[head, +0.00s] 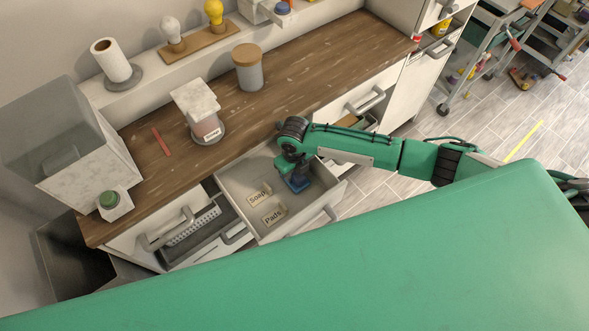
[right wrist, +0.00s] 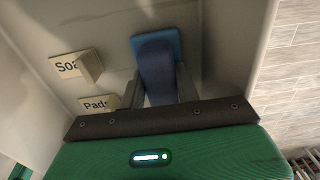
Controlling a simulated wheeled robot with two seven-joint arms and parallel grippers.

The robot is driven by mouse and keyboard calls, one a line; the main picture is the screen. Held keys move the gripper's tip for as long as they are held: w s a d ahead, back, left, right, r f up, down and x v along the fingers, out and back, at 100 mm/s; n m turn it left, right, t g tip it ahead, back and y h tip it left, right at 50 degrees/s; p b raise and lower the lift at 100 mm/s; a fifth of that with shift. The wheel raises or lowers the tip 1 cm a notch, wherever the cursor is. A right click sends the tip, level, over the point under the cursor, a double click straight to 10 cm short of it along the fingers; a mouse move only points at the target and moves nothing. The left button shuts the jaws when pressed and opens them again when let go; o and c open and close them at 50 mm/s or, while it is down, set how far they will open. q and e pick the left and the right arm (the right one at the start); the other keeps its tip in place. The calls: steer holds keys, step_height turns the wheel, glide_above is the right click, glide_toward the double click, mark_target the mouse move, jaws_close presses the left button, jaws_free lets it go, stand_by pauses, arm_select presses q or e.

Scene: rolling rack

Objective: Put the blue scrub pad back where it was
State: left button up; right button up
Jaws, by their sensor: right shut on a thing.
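The blue scrub pad (head: 299,184) is in my right gripper (head: 292,168), inside or just over the right part of the open drawer (head: 232,178). In the right wrist view the pad (right wrist: 157,43) shows a lighter blue base and a darker blue upper part. The fingers of my right gripper (right wrist: 160,85) stand on both sides of the darker part, shut on it. I cannot tell whether the pad touches the drawer floor. A "Soap" label block (head: 259,194) and a "Pads" label block (head: 275,214) stand in the drawer, left of the pad. My left gripper is not in view.
Another open drawer (head: 190,240) with a perforated grey item is at the left. The wooden counter (head: 290,84) above holds a dispenser (head: 197,104), a lidded canister (head: 249,75) and a red stick (head: 161,141). The drawer walls stand close around my right gripper.

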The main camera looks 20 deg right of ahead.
steer(key=shift+f, duration=0.2)
steer(key=o, duration=0.9)
steer(key=shift+o, duration=0.2)
steer(key=shift+r, duration=0.1)
steer(key=shift+r, duration=0.2)
steer(key=shift+w+r, duration=0.1)
steer(key=shift+r, duration=0.3)
step_height(320, 180, up, 11)
steer(key=b, duration=0.1)
steer(key=shift+b, duration=0.35)
